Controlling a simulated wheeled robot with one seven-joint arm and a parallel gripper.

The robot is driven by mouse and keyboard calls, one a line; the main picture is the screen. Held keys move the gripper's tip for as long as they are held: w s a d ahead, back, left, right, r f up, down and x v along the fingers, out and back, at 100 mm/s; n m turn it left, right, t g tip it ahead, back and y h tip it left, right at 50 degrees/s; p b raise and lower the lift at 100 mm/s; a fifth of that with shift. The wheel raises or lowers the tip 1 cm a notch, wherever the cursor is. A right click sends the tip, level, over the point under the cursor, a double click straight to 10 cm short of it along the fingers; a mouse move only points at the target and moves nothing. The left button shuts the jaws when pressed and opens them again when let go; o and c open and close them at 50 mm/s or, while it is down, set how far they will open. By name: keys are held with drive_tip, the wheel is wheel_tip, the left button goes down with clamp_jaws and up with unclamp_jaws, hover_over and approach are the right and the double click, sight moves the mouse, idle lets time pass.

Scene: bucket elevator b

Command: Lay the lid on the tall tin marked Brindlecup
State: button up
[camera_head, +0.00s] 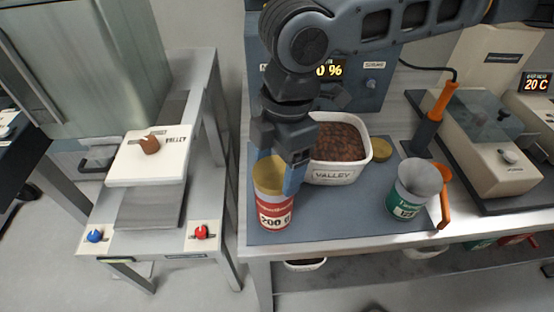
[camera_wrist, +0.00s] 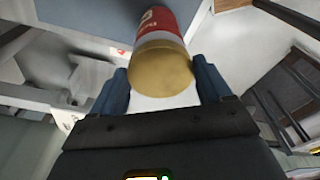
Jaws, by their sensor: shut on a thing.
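A tall red tin (camera_head: 273,212) marked 200 g stands upright at the left of the blue-grey mat; its name is too small to read. My gripper (camera_head: 288,175) points down at its top. In the wrist view, a gold lid (camera_wrist: 161,68) lies between the two fingers of my gripper (camera_wrist: 165,80), which is shut on it. The red tin (camera_wrist: 158,20) shows right behind the lid. The lid is at the tin's mouth; I cannot tell whether it rests on the rim.
A white tub (camera_head: 335,174) of brown beans stands close right of my gripper. A shorter green tin (camera_head: 405,203), open, stands farther right, with another gold lid (camera_head: 381,149) behind it. An orange-handled tool (camera_head: 440,103) stands at the right. The mat (camera_head: 340,222) is clear between the tins.

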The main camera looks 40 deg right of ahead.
drive_tip(key=shift+f, duration=0.65)
idle(1.1)
drive_tip(key=o, duration=0.9)
drive_tip(key=shift+o, duration=0.2)
drive_tip(key=shift+r+p, duration=3.35)
drive_tip(key=shift+r, duration=0.7)
